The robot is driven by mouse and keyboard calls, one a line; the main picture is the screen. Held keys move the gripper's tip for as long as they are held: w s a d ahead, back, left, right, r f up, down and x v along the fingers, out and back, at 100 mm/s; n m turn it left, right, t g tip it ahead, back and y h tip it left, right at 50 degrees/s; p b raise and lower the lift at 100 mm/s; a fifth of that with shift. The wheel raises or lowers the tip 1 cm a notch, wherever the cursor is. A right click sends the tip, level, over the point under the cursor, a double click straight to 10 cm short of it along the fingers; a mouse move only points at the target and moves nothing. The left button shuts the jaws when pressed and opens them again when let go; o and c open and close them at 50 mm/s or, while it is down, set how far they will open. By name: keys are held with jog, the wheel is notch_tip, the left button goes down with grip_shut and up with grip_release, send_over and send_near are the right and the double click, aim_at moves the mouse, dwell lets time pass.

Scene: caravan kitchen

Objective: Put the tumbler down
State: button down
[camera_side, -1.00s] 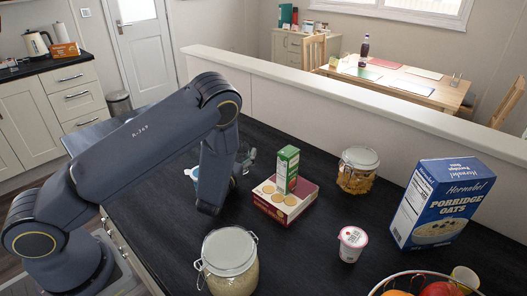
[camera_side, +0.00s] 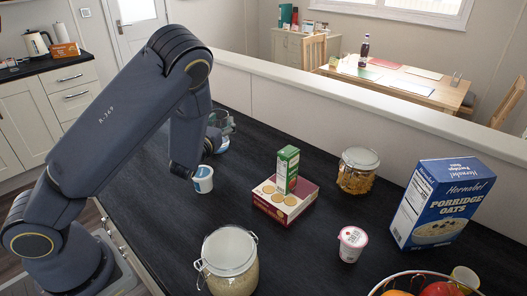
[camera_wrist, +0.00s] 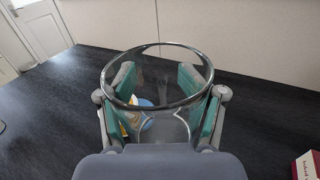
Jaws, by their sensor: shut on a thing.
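The tumbler is a clear glass; in the wrist view (camera_wrist: 160,76) its round rim faces the camera. My gripper (camera_wrist: 160,95) is shut on it, with a green-padded finger on each side. In the side view the tumbler (camera_side: 223,119) shows only partly past my arm, over the far left part of the dark worktop (camera_side: 300,235). My gripper (camera_side: 213,138) is largely hidden there behind my arm. I cannot tell whether the tumbler's base touches the worktop.
A white and blue pot (camera_side: 203,181) stands near my arm. A biscuit box (camera_side: 285,200) with a green carton (camera_side: 288,168) on it, a pasta jar (camera_side: 357,171), a large jar (camera_side: 229,262) and a pink-lidded pot (camera_side: 352,243) stand further right. A low wall (camera_side: 330,98) runs behind.

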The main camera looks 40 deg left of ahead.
jog(key=s+a+f+n+g+y, duration=0.1)
jog(key=s+a+y, duration=0.1)
jog(key=s+a, duration=0.35)
jog(key=s+a+n+g+y, duration=0.1)
jog(key=s+a, duration=0.2)
jog(key=a, duration=0.6)
jog(key=shift+n, duration=0.3)
jog(key=shift+w+a+f, duration=0.1)
jog(key=shift+a+f, duration=0.05)
jog(key=shift+f, duration=1.2)
jog(key=shift+w+a+f, duration=0.15)
jog(key=shift+f, duration=1.15)
jog(key=shift+w+a+f, duration=0.1)
jog(key=shift+a+f, duration=0.05)
jog(key=shift+f, duration=1.2)
jog(key=shift+f, duration=0.15)
jog(key=shift+c, duration=0.8)
grip_release()
